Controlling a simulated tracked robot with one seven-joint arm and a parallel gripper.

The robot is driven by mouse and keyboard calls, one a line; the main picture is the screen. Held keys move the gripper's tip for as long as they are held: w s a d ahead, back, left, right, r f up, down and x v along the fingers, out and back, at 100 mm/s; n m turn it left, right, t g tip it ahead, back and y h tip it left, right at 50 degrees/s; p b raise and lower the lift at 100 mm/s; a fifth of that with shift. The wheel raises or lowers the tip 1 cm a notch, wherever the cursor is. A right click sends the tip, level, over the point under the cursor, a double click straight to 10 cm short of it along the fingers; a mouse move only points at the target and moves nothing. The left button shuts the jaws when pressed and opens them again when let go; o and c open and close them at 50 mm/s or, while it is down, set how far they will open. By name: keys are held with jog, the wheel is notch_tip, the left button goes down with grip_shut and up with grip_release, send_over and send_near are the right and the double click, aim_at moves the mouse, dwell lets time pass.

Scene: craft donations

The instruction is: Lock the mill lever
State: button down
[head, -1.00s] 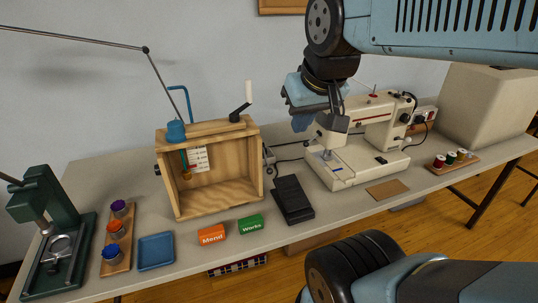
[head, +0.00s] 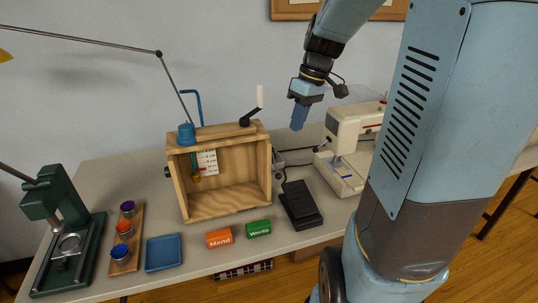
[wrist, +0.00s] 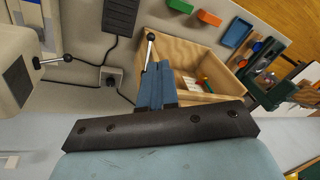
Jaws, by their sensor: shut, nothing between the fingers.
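A wooden open-fronted box (head: 222,203) stands on the table, with a black crank arm and upright white handle (head: 260,97) at its top right. The wrist view shows the box (wrist: 190,52) and a metal lever with a black ball knob (wrist: 150,37) by its edge. I cannot tell whether this lever and the crank are the same part, or which is the mill lever. My gripper (head: 298,125) is shut and empty, pointing down in the air right of the box. In the wrist view its blue fingers (wrist: 156,70) cover the lever's lower end.
A sewing machine (head: 345,130) stands to the right, partly behind my arm. A black pedal (head: 301,205), orange block (head: 219,238), green block (head: 258,228) and blue tray (head: 163,253) lie in front. A green press (head: 58,215) and a rack of jars (head: 127,240) stand left.

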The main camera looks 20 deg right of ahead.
aim_at(275, 165)
jog(key=w+d+f+n+g+y, duration=0.1)
jog(key=w+d+f+n+y, duration=0.3)
jog(key=w+d+f, duration=0.4)
notch_tip(275, 165, down, 3)
jog(key=shift+w+d+r+y, duration=0.1)
jog(key=shift+w+d+y, duration=0.15)
jog(key=shift+w, duration=0.3)
jog(key=x, duration=0.9)
jog(key=shift+s+a, duration=0.2)
jog(key=shift+s+a+f, duration=0.25)
jog(key=shift+s+a, duration=0.8)
jog(key=shift+a, duration=0.1)
jog(key=shift+s+a, duration=0.4)
jog(key=shift+d+g, duration=0.15)
jog(key=shift+g, duration=0.15)
